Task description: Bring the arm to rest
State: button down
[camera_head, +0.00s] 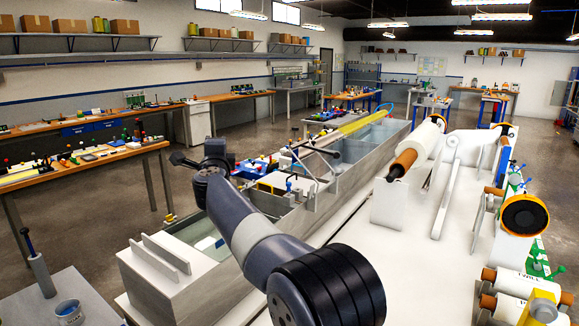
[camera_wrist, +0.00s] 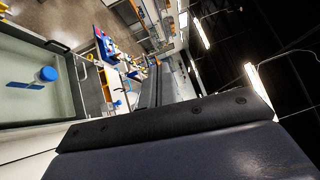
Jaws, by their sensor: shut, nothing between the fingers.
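My arm reaches from the bottom of the head view up and left over the bath. My gripper (camera_head: 182,160) is small and dark at the arm's far end, left of the wrist; it is shut and empty, held in the air. Its fingertips are hard to make out. In the wrist view, a dark part of my own body fills the lower picture, and the fingers do not show.
The long grey bath (camera_head: 345,190) runs beneath the arm; the wrist view shows a blue-and-white object (camera_wrist: 47,74) in a tank. A white roller machine (camera_head: 425,245) stands right. A bench (camera_head: 85,165) with small items stands left. A grey stand (camera_head: 60,295) is front left.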

jog(key=w+a+f+p, duration=0.4)
jog(key=w+f, duration=0.1)
jog(key=w, duration=0.5)
jog(key=shift+w+f, duration=0.25)
jog(key=shift+d, duration=0.1)
